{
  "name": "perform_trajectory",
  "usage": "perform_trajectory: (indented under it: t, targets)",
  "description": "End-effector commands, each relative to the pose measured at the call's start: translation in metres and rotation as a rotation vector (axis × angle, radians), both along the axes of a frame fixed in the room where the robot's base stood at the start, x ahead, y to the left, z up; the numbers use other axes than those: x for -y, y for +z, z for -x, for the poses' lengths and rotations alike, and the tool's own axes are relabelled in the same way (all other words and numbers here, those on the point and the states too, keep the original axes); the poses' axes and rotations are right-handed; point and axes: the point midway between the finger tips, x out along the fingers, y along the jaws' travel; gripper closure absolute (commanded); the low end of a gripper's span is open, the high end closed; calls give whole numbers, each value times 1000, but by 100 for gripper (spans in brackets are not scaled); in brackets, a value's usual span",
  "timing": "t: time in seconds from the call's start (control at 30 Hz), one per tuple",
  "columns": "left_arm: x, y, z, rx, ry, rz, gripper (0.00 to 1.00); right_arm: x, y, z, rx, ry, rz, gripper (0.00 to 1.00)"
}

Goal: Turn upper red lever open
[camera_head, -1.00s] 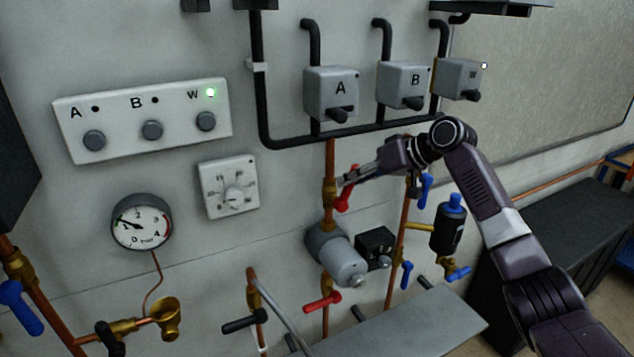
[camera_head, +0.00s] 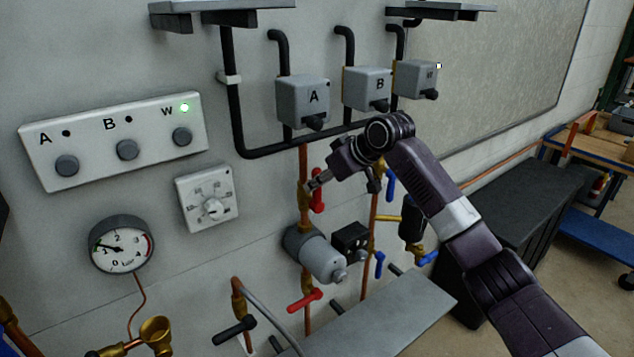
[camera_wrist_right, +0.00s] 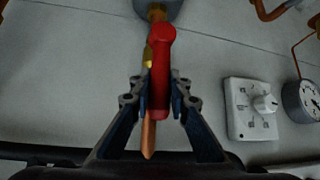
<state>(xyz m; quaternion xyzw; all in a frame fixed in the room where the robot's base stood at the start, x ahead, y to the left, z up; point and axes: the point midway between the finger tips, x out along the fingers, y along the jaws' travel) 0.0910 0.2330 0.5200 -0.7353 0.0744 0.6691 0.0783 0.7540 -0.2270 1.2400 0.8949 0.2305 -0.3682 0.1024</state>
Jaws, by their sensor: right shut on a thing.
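The upper red lever (camera_head: 318,203) is on the brass valve of the copper pipe below box A, above the grey pump. In the head view it hangs roughly upright, close beside the pipe. My right gripper (camera_head: 314,184) is at the lever, its arm coming from the lower right. In the right wrist view the red lever (camera_wrist_right: 161,70) lies between the two fingers, and the right gripper (camera_wrist_right: 160,108) is shut on it. A lower red lever (camera_head: 305,300) sits below the pump, clear of the gripper. My left gripper is not in view.
The grey pump (camera_head: 315,253) and a black box (camera_head: 350,240) sit just below the gripper. Blue levers (camera_head: 390,186) are on the pipe to the right. A grey bench surface (camera_head: 385,310) stands in front.

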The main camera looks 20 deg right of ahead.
Motion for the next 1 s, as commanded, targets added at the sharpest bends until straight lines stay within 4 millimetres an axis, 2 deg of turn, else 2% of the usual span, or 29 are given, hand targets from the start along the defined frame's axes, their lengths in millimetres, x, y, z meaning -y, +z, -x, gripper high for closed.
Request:
perform_trajectory:
  t: [0.03,0.17,0.2,0.37,0.73,1.0]
  targets:
    - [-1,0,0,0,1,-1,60,-1,-7,2,-12,5,7,100]
    - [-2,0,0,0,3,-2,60,-1,-7,2,-13,5,7,100]
    - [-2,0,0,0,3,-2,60,-1,-7,2,-14,5,8,83]
    - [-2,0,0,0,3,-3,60,-1,-5,2,-11,4,6,66]
    - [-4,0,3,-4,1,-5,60,3,2,4,-3,1,3,66]
    - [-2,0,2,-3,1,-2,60,20,38,35,-1,1,6,66]
